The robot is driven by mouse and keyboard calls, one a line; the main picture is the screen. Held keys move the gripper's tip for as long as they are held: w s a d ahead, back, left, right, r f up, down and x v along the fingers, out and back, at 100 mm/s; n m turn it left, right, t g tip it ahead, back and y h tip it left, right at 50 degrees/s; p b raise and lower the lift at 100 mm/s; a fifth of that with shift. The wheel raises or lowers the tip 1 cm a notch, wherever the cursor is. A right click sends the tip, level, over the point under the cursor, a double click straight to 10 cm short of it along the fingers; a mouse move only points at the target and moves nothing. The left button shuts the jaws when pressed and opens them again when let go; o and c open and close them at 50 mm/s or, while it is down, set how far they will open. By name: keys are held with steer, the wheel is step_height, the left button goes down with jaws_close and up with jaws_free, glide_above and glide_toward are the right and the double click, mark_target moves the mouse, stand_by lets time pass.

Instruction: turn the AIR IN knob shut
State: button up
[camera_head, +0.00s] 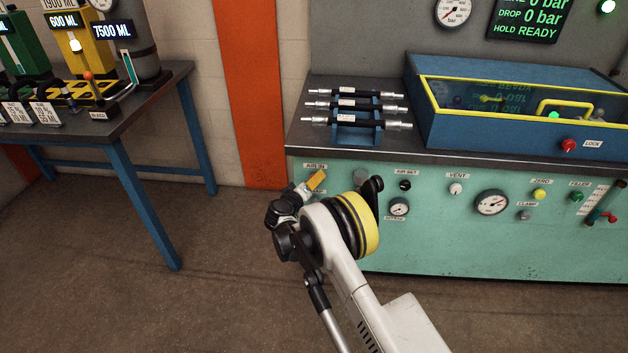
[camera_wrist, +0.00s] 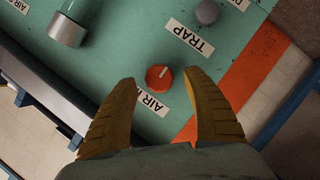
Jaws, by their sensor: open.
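The AIR IN knob (camera_wrist: 159,77) is a small round orange-red knob with a pale line on its face, on the green panel. Its white label (camera_wrist: 150,103) is partly covered by a finger in the wrist view. My gripper (camera_wrist: 159,78) is open, with one yellow finger on each side of the knob in the picture. I cannot tell how far the fingertips are from the panel. In the head view, my gripper (camera_head: 316,181) is at the panel's left end, just below the AIR IN label (camera_head: 315,166), and the knob is hidden behind it.
The bench top (camera_head: 440,153) overhangs above, holding a hose rack (camera_head: 358,133). Open floor lies left, towards another table (camera_head: 120,118).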

steer(key=v, duration=1)
steer(key=shift+r, duration=0.1)
steer(key=s+d+r+m+g, duration=0.1)
steer(key=d+r+m+g, duration=0.15)
steer(key=d+r, duration=0.95)
steer(key=s+d+r+g, duration=0.3)
steer(key=s+d+r, duration=0.6)
steer(key=s+r, duration=0.15)
steer(key=s+d+r+m+g+y, duration=0.1)
steer(key=s+d+r, duration=0.15)
steer(key=s, duration=0.45)
steer(key=s+d+r+m+y, duration=0.1)
steer(key=s+d+y, duration=0.1)
steer(key=s+d, duration=0.35)
steer(key=s+f+m+y, duration=0.1)
steer(key=s+f, duration=0.1)
steer(key=s, duration=1.3)
steer(key=shift+s+a+f+y, duration=0.15)
steer(key=shift+s+f+y, duration=0.15)
steer(key=shift+s, duration=0.1)
